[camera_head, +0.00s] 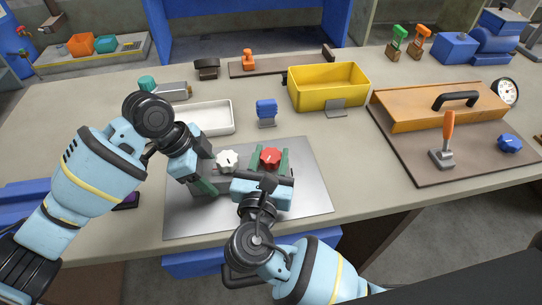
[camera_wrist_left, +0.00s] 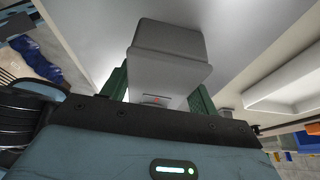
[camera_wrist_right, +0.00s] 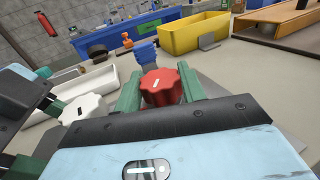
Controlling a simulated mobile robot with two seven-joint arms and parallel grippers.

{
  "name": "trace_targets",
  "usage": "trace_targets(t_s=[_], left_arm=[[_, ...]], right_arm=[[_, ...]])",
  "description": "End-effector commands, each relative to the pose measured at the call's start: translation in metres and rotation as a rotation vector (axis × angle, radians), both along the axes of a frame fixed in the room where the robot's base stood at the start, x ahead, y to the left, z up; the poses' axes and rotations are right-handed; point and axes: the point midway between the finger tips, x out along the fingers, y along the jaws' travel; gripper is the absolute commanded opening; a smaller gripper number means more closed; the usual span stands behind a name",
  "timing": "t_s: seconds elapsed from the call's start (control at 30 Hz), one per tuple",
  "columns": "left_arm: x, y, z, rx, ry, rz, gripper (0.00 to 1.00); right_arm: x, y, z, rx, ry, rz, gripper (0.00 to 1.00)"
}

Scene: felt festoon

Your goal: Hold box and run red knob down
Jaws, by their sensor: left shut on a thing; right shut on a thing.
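The red knob (camera_head: 270,157) sits beside a white knob (camera_head: 227,160) over the metal plate. My right gripper (camera_wrist_right: 160,90) is shut on the red knob (camera_wrist_right: 161,86), one green finger on each side. A white mark shows on top of the knob. The grey box (camera_wrist_left: 168,72) lies between the green fingers of my left gripper (camera_wrist_left: 160,95), which is shut on it. In the head view the box is mostly hidden by my grippers. The white knob also shows left of the red one in the right wrist view (camera_wrist_right: 84,108).
The metal plate (camera_head: 310,190) lies at the table's front edge. Behind it are a white tray (camera_head: 208,118), a blue block on a stand (camera_head: 266,108) and a yellow bin (camera_head: 328,85). An orange case (camera_head: 420,110) stands at right. Bare table lies right of the plate.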

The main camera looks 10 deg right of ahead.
Motion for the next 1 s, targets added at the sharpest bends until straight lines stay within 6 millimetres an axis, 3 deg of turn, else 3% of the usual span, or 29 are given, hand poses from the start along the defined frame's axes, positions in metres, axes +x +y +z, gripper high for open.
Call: trace_targets(t_s=[0.33, 0.87, 0.9, 1.0], left_arm=[[-0.0013, -0.0006, -0.0001, -0.001, 0.002, -0.006, 0.31], [-0.0011, -0.0002, -0.0001, 0.000, 0.002, -0.005, 0.31], [-0.0011, -0.0002, -0.0001, 0.000, 0.002, -0.005, 0.31], [-0.0009, -0.0002, -0.0001, 0.000, 0.002, -0.004, 0.31]], right_arm=[[0.0006, -0.0001, 0.0001, 0.002, 0.000, -0.143, 0.17], [0.0005, -0.0004, -0.0003, -0.001, 0.001, -0.165, 0.17], [0.0005, -0.0004, -0.0004, -0.001, 0.001, -0.165, 0.43], [0.0004, -0.0003, -0.0003, -0.001, 0.001, -0.165, 0.56]])
